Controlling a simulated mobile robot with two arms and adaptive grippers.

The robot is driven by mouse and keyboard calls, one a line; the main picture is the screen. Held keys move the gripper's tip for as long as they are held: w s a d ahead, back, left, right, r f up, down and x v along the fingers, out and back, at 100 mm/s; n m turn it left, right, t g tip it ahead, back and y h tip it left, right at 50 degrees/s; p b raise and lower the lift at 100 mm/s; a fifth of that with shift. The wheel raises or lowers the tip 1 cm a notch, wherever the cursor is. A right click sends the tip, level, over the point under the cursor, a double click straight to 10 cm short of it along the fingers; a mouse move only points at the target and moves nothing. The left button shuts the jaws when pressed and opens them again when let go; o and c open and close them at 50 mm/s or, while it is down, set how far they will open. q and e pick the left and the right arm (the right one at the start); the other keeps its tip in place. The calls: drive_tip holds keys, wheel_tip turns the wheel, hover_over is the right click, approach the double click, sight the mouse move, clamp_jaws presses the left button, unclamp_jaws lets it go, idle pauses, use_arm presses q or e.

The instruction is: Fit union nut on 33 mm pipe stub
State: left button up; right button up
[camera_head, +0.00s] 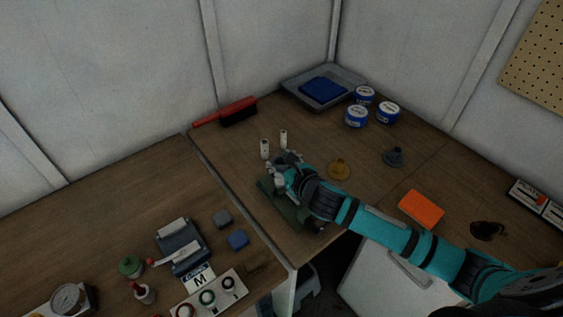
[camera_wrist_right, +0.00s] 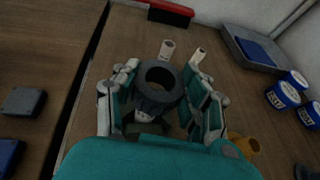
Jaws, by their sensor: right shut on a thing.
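My right gripper (camera_head: 283,162) is over the green fixture (camera_head: 268,188) at the front edge of the table. In the right wrist view its two fingers (camera_wrist_right: 163,90) are closed on a dark grey ring, the union nut (camera_wrist_right: 176,95), with its opening facing the camera. A whitish part (camera_wrist_right: 148,114) shows just below the nut; I cannot tell whether the nut is around it or above it. Two white pipe stubs, a left one (camera_head: 265,149) and a right one (camera_head: 283,138), stand upright behind the gripper. Their sizes cannot be read. My left gripper is out of view.
A yellow-brown part (camera_head: 339,169) and a dark grey part (camera_head: 394,157) lie to the right, with an orange block (camera_head: 421,208) nearer. Blue-white tins (camera_head: 356,117), a grey tray (camera_head: 296,88) and a red brush (camera_head: 238,109) are behind. Left of the brush the tabletop is clear.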

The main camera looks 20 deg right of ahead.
drive_tip(key=shift+f+b, duration=1.5)
drive_tip(key=shift+f, duration=1.4)
drive_tip(key=shift+f, duration=0.1)
drive_tip(key=o, duration=1.1)
drive_tip(key=v, duration=1.2)
